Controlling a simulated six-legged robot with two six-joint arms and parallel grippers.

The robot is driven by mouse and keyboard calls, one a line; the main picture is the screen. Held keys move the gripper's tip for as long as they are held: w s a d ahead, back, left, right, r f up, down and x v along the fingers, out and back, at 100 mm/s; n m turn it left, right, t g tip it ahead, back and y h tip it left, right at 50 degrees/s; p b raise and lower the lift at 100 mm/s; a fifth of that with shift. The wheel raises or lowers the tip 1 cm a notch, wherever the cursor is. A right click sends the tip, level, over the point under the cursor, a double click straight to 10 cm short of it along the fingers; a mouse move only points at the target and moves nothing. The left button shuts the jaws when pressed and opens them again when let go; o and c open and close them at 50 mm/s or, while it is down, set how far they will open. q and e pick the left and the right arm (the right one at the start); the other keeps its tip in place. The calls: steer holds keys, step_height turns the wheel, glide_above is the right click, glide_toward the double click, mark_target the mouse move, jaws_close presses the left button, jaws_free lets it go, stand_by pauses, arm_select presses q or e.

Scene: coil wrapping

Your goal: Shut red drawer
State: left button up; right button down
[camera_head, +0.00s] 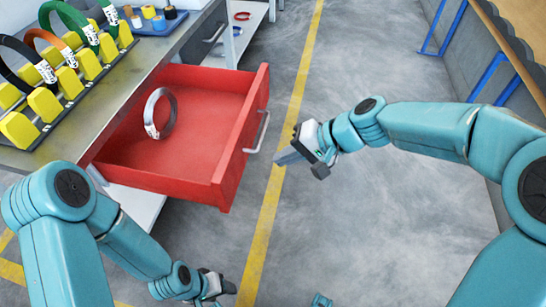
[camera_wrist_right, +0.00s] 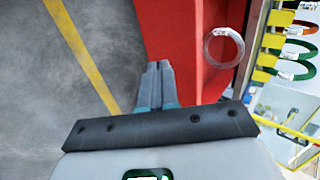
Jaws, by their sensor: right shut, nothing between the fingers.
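The red drawer (camera_head: 225,150) is pulled well out of the workbench, with a pale handle (camera_head: 258,132) on its front. A silver-grey coil (camera_head: 170,117) is inside it; the drawer (camera_wrist_right: 192,55) and coil (camera_wrist_right: 224,46) also show in the right wrist view. My right gripper (camera_head: 281,158) is shut and empty, just off the drawer front near the handle, apart from it in the head view. Its shut fingers (camera_wrist_right: 157,80) overlap the drawer's edge in the right wrist view. My left gripper (camera_head: 222,288) is low at the bottom of the head view; its fingers are not clear.
The workbench (camera_head: 118,88) carries yellow holders (camera_head: 85,62) with green, orange and black coils. A blue tray (camera_head: 160,22) holds spools. A grey drawer (camera_head: 205,40) is behind the red one. Open floor (camera_head: 360,220) lies to the right, with a yellow line (camera_head: 268,215).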

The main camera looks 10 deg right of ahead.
mark_target(233, 169)
steer(key=shift+a+r+b+x, duration=0.25)
steer(key=shift+a+r+x, duration=0.05)
steer(key=shift+x, duration=1.55)
steer(key=shift+a+r+b+x, duration=0.25)
steer(key=shift+r+x, duration=0.05)
steer(key=shift+x, duration=1.6)
steer(key=shift+a+r+b+x, duration=0.25)
steer(key=shift+a+r+x, duration=0.1)
steer(key=shift+x, duration=1.5)
arm_select(q)
steer(key=shift+s+f, duration=0.1)
steer(key=shift+f, duration=0.8)
arm_select(e)
steer(key=shift+w, duration=0.2)
arm_select(q)
steer(key=shift+a, duration=0.1)
